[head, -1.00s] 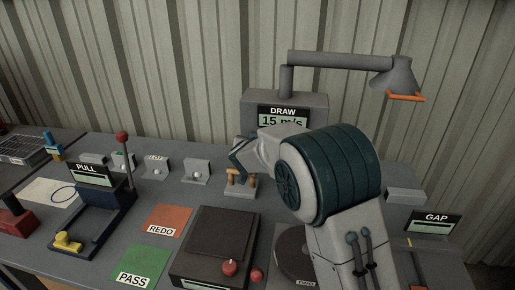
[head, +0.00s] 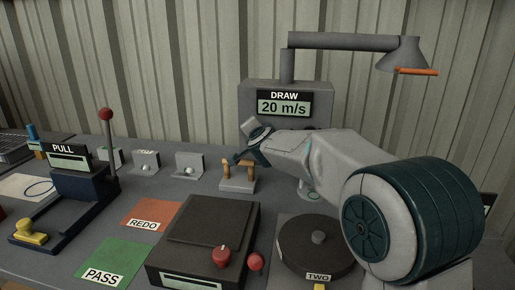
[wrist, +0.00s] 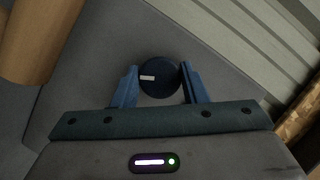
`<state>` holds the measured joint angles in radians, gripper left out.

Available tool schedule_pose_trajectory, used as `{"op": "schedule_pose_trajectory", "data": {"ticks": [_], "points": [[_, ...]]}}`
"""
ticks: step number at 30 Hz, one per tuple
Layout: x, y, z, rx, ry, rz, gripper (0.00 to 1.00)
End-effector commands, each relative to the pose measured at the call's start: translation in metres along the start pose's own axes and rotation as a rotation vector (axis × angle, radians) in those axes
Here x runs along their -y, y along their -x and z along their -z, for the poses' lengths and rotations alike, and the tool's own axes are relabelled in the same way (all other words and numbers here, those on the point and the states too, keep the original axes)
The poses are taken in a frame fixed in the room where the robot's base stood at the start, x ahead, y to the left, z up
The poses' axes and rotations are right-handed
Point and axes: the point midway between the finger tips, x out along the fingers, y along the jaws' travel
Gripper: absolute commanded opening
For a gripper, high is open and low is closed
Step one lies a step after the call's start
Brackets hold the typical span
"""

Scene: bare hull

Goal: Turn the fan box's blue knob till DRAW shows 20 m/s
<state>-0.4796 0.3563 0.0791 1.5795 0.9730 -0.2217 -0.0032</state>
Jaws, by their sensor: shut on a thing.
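The grey fan box (head: 334,98) stands at the back of the bench against the ribbed wall. Its DRAW display (head: 284,105) reads 20 m/s. In the wrist view the round dark blue knob (wrist: 160,80) with a white pointer mark sits between the two blue fingers of my gripper (wrist: 158,84). The fingers are shut on the knob's sides, and the pointer points left. In the head view my arm's end is in front of the box and the knob is hidden behind it.
A lamp-like hood (head: 402,55) on a pipe rises above the box. A small stand with wooden pegs (head: 238,178) is just below my gripper. The PULL device (head: 72,180), a dark box with red knob (head: 208,225) and a round TWO plate (head: 318,250) are nearer.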

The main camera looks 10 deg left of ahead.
Motion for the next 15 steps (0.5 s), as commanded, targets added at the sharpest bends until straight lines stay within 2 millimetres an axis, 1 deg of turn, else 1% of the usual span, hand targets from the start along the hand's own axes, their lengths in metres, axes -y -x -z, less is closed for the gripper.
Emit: {"op": "schedule_pose_trajectory", "data": {"ticks": [1,9,15], "points": [[-0.005,-0.0015,-0.0014,-0.005,-0.023,0.012,0.17],[-0.0026,-0.0007,0.0002,-0.005,-0.117,0.05,0.17],[-0.001,-0.0002,0.0011,-0.003,-0.147,0.061,0.17]]}}
